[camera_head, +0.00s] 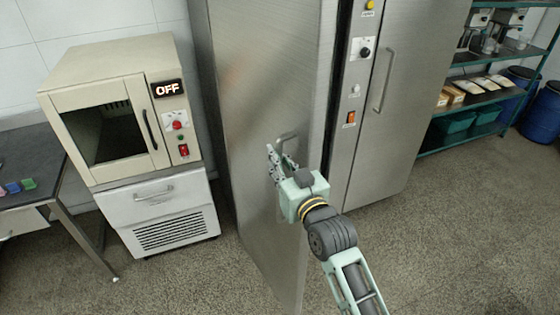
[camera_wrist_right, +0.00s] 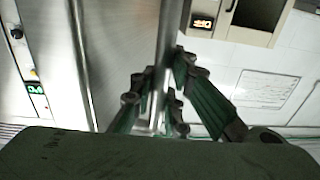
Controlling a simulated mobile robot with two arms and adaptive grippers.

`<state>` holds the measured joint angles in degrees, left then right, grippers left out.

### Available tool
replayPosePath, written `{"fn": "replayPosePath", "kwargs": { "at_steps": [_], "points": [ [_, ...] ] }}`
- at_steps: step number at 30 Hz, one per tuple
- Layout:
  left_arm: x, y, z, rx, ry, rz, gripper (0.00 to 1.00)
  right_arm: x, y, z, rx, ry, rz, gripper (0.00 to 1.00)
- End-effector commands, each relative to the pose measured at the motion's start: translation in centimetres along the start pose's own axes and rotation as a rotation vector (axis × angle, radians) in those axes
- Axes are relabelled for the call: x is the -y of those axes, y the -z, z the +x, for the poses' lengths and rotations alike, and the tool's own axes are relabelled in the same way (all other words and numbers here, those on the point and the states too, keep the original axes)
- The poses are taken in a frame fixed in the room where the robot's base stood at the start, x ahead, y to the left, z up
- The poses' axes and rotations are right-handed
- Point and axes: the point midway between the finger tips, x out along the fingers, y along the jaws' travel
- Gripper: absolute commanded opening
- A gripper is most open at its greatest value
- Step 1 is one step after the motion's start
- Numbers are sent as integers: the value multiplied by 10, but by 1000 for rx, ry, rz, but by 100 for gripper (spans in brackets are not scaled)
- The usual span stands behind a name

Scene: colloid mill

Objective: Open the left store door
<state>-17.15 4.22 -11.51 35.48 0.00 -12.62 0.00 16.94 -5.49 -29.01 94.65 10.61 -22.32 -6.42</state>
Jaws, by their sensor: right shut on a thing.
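The left store door (camera_head: 262,75) is a tall brushed-steel panel on a large cabinet. It stands at an angle to the cabinet front, its free edge swung out toward me, so it looks partly open. Its bar handle (camera_head: 287,137) is partly hidden by my right gripper (camera_head: 279,160). My right gripper is shut on this handle. In the right wrist view, the bar (camera_wrist_right: 166,45) runs between the fingers of my right gripper (camera_wrist_right: 155,103). The cabinet's inside is hidden behind the door. My left gripper is not in view.
A control panel (camera_head: 352,95) and the closed right door (camera_head: 410,90) are right of the left door. A beige oven (camera_head: 110,60) on a white drawer unit (camera_head: 160,210) stands to its left. Shelves (camera_head: 480,100) and blue barrels (camera_head: 545,110) are far right. The right-hand floor is clear.

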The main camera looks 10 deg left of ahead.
Motion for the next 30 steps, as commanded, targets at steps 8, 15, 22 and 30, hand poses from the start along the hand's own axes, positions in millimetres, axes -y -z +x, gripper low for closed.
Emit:
{"fn": "replayPosePath", "kwargs": {
  "at_steps": [8, 15, 22, 30],
  "points": [
    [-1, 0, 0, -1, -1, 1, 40, 0, 3, 0, -7, 0, 1, 21],
    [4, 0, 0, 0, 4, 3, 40, 0, 2, 0, -4, 0, 1, 33],
    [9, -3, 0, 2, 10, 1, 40, 0, 1, -2, -3, 0, 2, 33],
    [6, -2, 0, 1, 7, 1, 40, 0, 0, -40, -2, 0, 2, 33]
  ]
}}
